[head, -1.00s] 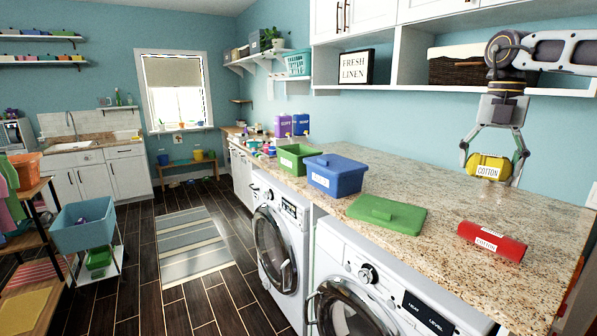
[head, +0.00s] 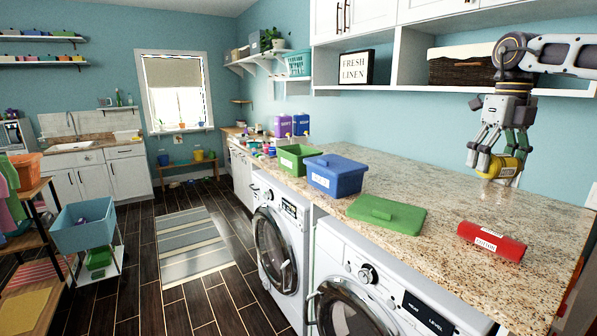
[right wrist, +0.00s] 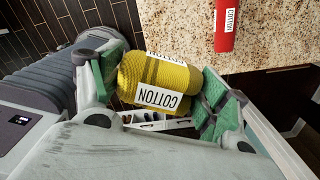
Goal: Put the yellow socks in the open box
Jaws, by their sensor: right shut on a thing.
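The yellow socks (head: 507,167) are a rolled bundle with a white COTTON label. My right gripper (head: 497,163) is shut on them and holds them above the back right of the granite counter. In the right wrist view the yellow socks (right wrist: 160,83) sit between the green finger pads of my right gripper (right wrist: 160,92). The open box is green (head: 293,160) and stands on the counter, far to the left of the gripper. I see its near walls, but its inside is mostly hidden. My left gripper is not in view.
A blue lidded box (head: 336,175) stands just in front of the green box. A green lid (head: 387,214) lies flat on the counter (head: 440,205). A red COTTON roll (head: 491,242) lies near the front right. A shelf with a dark basket (head: 460,70) hangs above.

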